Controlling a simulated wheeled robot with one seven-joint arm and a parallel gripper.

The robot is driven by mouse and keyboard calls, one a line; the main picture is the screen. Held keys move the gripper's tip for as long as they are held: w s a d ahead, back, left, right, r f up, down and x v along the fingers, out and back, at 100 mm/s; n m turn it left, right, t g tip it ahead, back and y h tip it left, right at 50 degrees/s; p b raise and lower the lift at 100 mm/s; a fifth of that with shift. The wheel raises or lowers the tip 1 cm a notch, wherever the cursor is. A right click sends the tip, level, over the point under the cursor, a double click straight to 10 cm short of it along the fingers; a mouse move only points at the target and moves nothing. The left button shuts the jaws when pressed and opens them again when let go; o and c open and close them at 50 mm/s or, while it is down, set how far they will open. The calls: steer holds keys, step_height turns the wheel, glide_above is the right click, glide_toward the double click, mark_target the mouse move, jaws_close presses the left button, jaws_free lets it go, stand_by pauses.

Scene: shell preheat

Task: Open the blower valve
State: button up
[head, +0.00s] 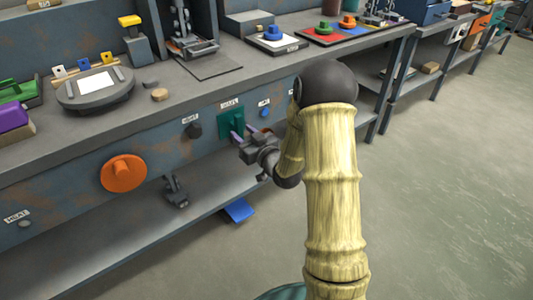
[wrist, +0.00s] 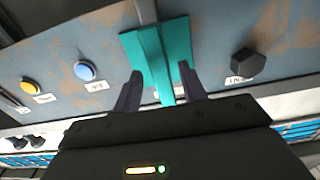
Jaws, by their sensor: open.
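The blower valve (head: 231,122) is a teal-green plate with a raised lever on the blue, rusty front panel, under a small white label. In the wrist view the teal valve plate (wrist: 178,40) shows close up, its lever (wrist: 163,88) running down between the fingers. My gripper (head: 244,133) is at the panel, in front of the valve. In the wrist view my gripper (wrist: 159,82) is open, one finger on each side of the lever. I cannot tell whether either finger touches it.
A dark knob (head: 194,130) is left of the valve and a blue button (head: 264,112) is right of it. A large orange knob (head: 124,173) is farther left. The crowded bench top (head: 190,85) is above, a lower shelf (head: 120,225) below. The floor (head: 450,180) at right is clear.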

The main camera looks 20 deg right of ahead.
steer(key=p+v, duration=1)
steer(key=v, duration=0.4)
steer(key=shift+s+p, duration=0.3)
steer(key=shift+d, duration=0.1)
